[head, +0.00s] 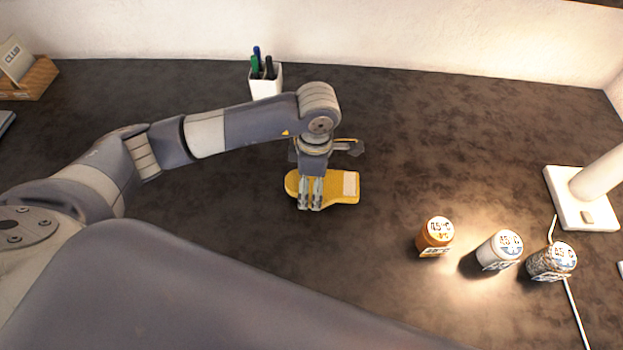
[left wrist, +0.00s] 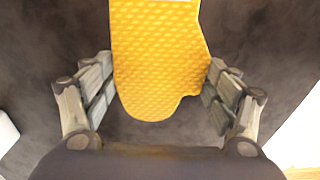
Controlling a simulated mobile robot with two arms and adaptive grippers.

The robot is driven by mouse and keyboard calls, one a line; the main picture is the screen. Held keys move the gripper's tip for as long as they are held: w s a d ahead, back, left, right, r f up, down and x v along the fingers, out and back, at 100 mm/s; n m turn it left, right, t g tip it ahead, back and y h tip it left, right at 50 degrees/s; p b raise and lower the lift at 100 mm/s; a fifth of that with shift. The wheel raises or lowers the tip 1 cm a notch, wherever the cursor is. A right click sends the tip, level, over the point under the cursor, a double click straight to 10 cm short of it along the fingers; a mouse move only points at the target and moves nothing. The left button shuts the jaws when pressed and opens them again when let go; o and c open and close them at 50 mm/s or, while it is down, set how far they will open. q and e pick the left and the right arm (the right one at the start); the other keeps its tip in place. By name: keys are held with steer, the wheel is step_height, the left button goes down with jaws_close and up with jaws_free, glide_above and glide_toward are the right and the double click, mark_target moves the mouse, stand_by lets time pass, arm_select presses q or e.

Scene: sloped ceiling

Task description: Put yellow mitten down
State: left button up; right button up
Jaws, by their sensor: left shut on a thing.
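The yellow mitten (head: 333,187) has a quilted surface and a pale patch at its right end in the head view. My left gripper (head: 310,207) is shut on the mitten near its rounded left part, pointing down at the dark tabletop. In the left wrist view the mitten (left wrist: 157,60) lies between the two fingers of the gripper (left wrist: 160,90), one finger at each side. Whether the mitten touches the tabletop cannot be told. My right gripper is not in view.
A white pen cup (head: 266,82) stands behind my arm. An orange jar (head: 435,236), a white jar (head: 499,250) and a speckled jar (head: 552,262) stand at the right, near a white lamp base (head: 582,212). The dark tabletop (head: 440,130) is clear behind the jars.

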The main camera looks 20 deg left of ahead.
mark_target(311, 181)
arm_select(q)
steer(key=shift+w+a, duration=0.35)
steer(key=shift+w, duration=0.3)
steer(key=shift+f, duration=0.4)
step_height(311, 181, down, 3)
steer(key=shift+r+p, duration=0.1)
steer(key=shift+p, duration=0.7)
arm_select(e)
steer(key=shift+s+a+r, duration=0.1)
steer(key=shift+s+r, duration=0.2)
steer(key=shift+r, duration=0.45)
arm_select(q)
steer(key=o, duration=0.6)
steer(key=shift+f, duration=0.2)
steer(key=o, duration=0.5)
steer(key=shift+c, duration=0.2)
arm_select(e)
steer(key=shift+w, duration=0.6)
arm_select(q)
steer(key=shift+r, duration=0.1)
